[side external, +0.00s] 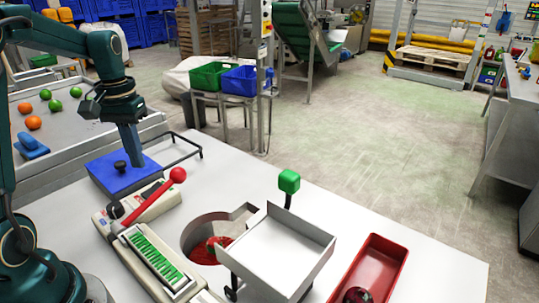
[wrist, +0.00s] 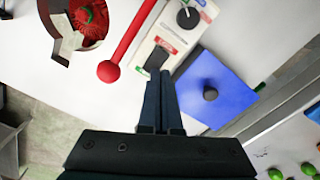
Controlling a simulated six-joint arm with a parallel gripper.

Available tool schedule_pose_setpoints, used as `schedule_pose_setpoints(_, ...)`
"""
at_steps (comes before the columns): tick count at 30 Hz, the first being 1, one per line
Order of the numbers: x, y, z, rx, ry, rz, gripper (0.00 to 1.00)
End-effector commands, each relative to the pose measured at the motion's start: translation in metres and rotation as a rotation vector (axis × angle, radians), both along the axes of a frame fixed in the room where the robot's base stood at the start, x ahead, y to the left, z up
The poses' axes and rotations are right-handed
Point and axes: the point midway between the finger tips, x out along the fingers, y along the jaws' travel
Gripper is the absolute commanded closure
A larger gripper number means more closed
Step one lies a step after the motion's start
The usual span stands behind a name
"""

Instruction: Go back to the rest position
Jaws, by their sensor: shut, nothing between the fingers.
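My gripper (side external: 137,163) points down above the table, with its two fingers together and nothing between them. In the side view it hangs in front of or over the blue plate with a black knob (side external: 107,178). In the wrist view the closed fingertips (wrist: 160,77) appear between the clipper machine (wrist: 170,32) and the blue plate (wrist: 222,92). The net clipper's red lever (side external: 150,200) slants up to a red ball, and its body (side external: 157,258) has a green strip. Whether the fingertips touch anything cannot be told.
Right of the clipper are a round opening with red contents (side external: 207,248), a white tray (side external: 280,248), a green-knobbed lever (side external: 289,181) and a red bin (side external: 375,258). A black wire frame (side external: 185,150) stands behind the blue plate. Oranges and green fruit lie on the left surface (side external: 75,125).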

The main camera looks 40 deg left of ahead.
Motion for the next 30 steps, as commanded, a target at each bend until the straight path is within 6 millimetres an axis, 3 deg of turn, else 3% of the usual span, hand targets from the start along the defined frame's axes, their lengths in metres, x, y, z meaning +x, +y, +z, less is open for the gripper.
schedule_pose_setpoints(8, 0.001, -0.001, 0.000, 0.000, 0.000, -0.004, 1.00)
schedule_pose_setpoints(11, 0.007, -0.010, 0.010, 0.021, -0.027, -0.043, 1.00)
schedule_pose_setpoints(16, 0.011, -0.053, 0.042, 0.080, -0.118, -0.182, 1.00)
schedule_pose_setpoints(21, -0.006, -0.108, 0.066, 0.126, -0.232, -0.330, 1.00)
schedule_pose_setpoints(30, -0.059, -0.174, 0.067, 0.147, -0.428, -0.520, 1.00)
